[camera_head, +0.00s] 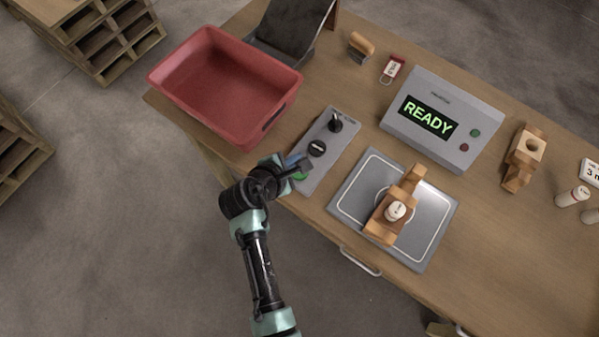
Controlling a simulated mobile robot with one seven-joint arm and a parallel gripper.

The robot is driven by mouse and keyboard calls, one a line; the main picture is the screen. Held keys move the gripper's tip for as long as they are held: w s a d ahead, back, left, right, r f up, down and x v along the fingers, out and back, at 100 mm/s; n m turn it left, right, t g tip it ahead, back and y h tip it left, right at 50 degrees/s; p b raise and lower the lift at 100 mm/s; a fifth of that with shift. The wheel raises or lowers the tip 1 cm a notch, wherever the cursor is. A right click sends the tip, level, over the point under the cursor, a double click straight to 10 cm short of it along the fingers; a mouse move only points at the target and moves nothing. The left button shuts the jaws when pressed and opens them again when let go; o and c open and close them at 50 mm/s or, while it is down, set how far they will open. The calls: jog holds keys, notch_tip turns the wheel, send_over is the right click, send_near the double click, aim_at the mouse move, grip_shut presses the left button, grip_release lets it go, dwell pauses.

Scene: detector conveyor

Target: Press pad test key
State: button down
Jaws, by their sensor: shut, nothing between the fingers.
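A grey control panel (345,143) lies on the table with black knobs (335,122) and a green button (301,176) at its near end. My gripper (303,165) is shut and empty, over the near end of the panel. It partly hides the green button, and I cannot tell whether it touches it. A grey square pad (352,205) with a white outline lies to the right, with a wooden block (380,225) and a white-capped piece (396,210) on it. The labels are too small to read, so I cannot tell which control is the pad test key.
A grey box (465,112) with a READY display (427,117) and small red and green buttons stands behind the pad. A red bin (285,113) is at the left.

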aim_at(296, 174)
jog(key=shift+f+b, duration=0.9)
jog(key=shift+f, duration=1)
jog(key=shift+f, duration=0.15)
dwell(0.4)
jog(key=shift+f, duration=0.3)
jog(key=shift+f+b, duration=0.4)
jog(key=shift+f, duration=0.05)
dwell(0.7)
jog(key=shift+r, duration=0.1)
jog(key=shift+r+p, duration=0.75)
jog(key=shift+p, duration=0.25)
notch_tip(296, 174, up, 5)
jog(key=p, duration=0.5)
jog(key=shift+r, duration=0.1)
